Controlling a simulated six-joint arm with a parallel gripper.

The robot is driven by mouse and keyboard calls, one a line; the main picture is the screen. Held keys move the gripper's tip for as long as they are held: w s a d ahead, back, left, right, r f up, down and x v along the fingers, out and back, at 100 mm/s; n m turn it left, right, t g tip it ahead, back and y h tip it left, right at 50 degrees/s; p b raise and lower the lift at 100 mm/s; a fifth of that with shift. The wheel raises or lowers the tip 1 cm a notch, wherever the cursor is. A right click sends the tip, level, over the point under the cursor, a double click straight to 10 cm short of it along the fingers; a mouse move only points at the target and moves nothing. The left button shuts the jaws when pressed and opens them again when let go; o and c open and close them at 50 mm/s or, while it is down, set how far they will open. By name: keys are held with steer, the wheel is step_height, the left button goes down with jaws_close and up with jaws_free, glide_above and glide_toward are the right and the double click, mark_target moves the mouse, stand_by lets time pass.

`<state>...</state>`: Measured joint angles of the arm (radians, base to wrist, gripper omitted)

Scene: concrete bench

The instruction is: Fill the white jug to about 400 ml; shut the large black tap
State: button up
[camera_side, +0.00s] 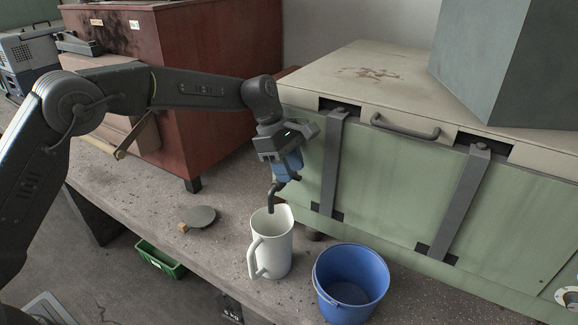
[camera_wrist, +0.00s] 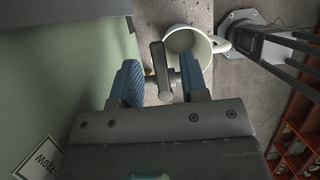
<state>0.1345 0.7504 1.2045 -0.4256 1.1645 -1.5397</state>
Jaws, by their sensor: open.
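The white jug (camera_side: 272,248) stands upright on the bench under the spout of the large black tap (camera_side: 275,202). The spout's end is at or just inside the jug's mouth. I see no clear stream, and the level inside cannot be read. In the wrist view the jug's rim (camera_wrist: 207,58) shows beyond the tap, its handle to the right. My gripper (camera_side: 287,168) is at the tap, by the front of the green cabinet. In the wrist view its blue fingers (camera_wrist: 159,84) are open on either side of the tap's dark lever (camera_wrist: 160,70), with gaps visible on both sides.
A blue bucket (camera_side: 336,308) stands right of the jug. A round grey disc (camera_side: 202,215) lies on the bench to the left. The green cabinet (camera_side: 400,195) closes off the back right. A green crate (camera_side: 158,262) sits below the bench edge.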

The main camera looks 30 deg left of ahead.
jaws_close()
steer(key=shift+s+m+g, duration=0.3)
steer(key=shift+m+g, duration=0.2)
steer(key=shift+m, duration=0.7)
jaws_free()
steer(key=shift+v, duration=3.8)
steer(key=shift+o, duration=0.2)
